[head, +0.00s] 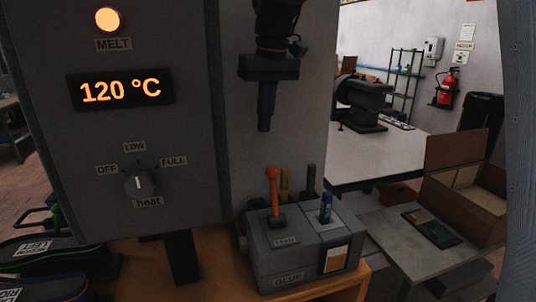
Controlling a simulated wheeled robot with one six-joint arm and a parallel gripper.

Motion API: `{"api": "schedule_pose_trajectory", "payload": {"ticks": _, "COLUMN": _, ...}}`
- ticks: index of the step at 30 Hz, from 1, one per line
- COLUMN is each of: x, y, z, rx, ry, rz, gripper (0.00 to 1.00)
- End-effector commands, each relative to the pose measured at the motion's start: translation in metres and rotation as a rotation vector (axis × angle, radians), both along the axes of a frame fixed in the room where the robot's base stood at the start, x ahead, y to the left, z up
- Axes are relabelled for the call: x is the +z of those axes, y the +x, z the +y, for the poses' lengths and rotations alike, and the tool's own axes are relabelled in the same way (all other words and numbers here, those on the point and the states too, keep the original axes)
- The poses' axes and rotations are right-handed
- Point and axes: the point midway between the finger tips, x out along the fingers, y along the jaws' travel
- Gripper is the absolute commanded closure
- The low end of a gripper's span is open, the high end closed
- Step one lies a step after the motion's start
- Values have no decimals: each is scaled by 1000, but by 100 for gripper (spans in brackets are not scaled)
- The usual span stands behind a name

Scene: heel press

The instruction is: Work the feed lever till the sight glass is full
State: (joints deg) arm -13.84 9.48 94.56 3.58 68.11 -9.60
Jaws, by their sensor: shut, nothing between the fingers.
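The feed lever (272,190) is an orange rod with a rounded top, standing nearly upright on the grey glue box (275,268). A dark block at its foot bears it, beside a FEED label. The sight glass (336,259) appears to be the small pale, orange-edged window on the box's front right; I cannot tell its fill level clearly. My gripper (265,128) points down, shut and empty, above the box and the lever and apart from both.
The panel on the left has a lit MELT lamp (107,19), a 120 °C display (121,90) and a heat knob (140,186). A blue-topped part (326,208) stands on the box's right. An open carton (470,190) is at right.

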Motion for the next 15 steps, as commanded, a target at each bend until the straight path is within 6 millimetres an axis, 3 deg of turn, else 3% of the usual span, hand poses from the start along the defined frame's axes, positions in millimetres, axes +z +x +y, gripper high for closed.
{"api": "schedule_pose_trajectory", "payload": {"ticks": 8, "x": -6, "y": 0, "z": 0, "rx": -1, "ry": -1, "rz": 2, "gripper": 100}}
{"api": "schedule_pose_trajectory", "payload": {"ticks": 15, "x": -41, "y": 4, "z": 2, "rx": -4, "ry": -1, "rz": 5, "gripper": 100}}
